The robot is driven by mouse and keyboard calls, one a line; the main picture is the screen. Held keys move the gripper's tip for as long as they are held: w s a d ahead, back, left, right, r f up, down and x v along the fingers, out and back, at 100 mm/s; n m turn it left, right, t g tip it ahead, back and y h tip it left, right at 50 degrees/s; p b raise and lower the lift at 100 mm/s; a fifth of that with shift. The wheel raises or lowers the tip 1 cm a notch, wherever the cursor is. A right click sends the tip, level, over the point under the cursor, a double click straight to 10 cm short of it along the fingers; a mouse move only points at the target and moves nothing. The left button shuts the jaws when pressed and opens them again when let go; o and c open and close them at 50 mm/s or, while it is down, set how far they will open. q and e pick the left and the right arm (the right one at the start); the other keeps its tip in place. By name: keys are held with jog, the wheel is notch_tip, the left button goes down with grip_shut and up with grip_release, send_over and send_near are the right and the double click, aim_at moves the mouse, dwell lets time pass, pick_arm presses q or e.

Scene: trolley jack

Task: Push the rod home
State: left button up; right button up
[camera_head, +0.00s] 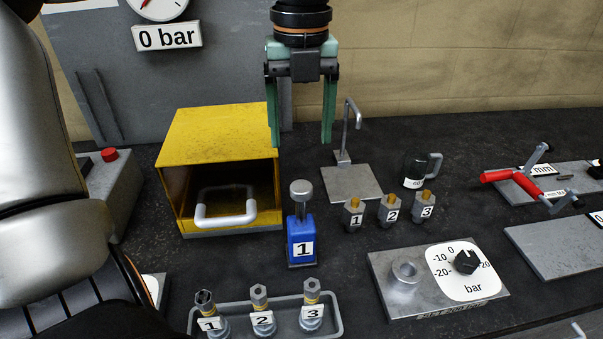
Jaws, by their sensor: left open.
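A blue block (302,240) labelled 1 stands upright on the dark bench. A short grey rod with a rounded head (301,190) sticks up from its top. My left gripper (301,142) hangs in from the top, pointing down, with its two green fingers spread and nothing between them. In the picture its fingertips show above the rod's head, apart from it; I cannot tell the depth gap. How far the rod goes into the block is hidden. My right gripper is not in view.
A yellow open box (218,138) with a grey handle stands left of the block. A bent-rod stand (352,184) and several numbered fittings (390,211) are to the right. A tray (250,305) with numbered fittings lies in front. A dial plate (386,265) and red-handled tool (497,176) lie further right.

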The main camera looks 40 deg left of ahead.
aim_at(301, 186)
pick_arm(q)
notch_tip(301, 186, down, 10)
jog(key=shift+r, duration=0.1)
dwell(0.4)
grip_shut()
dwell(0.4)
dwell(0.8)
